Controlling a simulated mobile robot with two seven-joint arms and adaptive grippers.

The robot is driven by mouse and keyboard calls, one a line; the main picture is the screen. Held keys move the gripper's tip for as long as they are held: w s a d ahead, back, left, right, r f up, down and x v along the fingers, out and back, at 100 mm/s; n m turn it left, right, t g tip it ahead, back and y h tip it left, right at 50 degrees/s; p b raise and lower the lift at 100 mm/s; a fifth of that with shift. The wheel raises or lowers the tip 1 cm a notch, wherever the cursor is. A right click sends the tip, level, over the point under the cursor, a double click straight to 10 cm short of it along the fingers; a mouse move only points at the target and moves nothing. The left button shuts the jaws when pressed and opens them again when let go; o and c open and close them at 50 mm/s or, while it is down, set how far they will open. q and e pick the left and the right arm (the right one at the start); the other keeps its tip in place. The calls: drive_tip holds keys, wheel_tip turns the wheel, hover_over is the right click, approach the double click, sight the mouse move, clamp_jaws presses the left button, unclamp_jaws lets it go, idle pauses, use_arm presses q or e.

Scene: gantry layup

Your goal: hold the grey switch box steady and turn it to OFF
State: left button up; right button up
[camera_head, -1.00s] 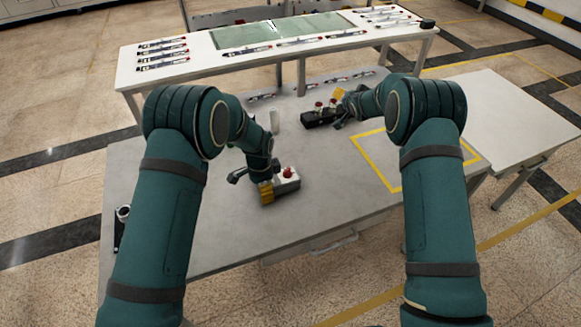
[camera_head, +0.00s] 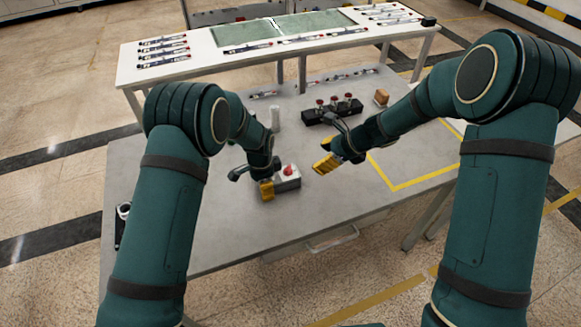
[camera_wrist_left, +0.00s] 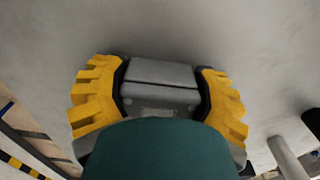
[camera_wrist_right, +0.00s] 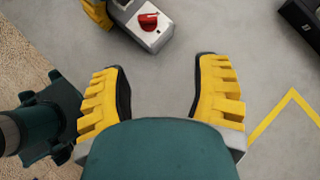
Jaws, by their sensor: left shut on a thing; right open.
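The grey switch box (camera_head: 286,180) lies on the grey table with a red knob (camera_head: 288,170) on its pale top plate. My left gripper (camera_head: 267,188) is shut on the box from its left end. The box's grey body (camera_wrist_left: 163,85) fills the space between the yellow fingers in the left wrist view. My right gripper (camera_head: 326,164) is open and empty, above the table to the right of the box and apart from it. In the right wrist view, the red knob (camera_wrist_right: 148,21) shows beyond the open fingers (camera_wrist_right: 158,88). I cannot read the knob's marking.
A black holder (camera_head: 333,112) with several red-topped items stands behind my right gripper. An orange-brown block (camera_head: 381,97) is beside it. A white cylinder (camera_head: 275,118) stands behind my left gripper. A yellow outlined square (camera_head: 420,180) marks bare table at right.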

sight(289, 168)
drive_tip(key=shift+m+y, duration=0.4)
drive_tip(key=shift+m, duration=0.1)
drive_tip(key=x, duration=0.4)
drive_tip(key=a+x, duration=0.1)
drive_tip(key=x, duration=0.2)
drive_tip(key=r+x, duration=0.1)
drive_tip(key=x, duration=0.3)
drive_tip(key=shift+s+a+f, duration=0.2)
drive_tip(key=shift+s+a, duration=0.05)
drive_tip(key=shift+a, duration=0.25)
clamp_jaws()
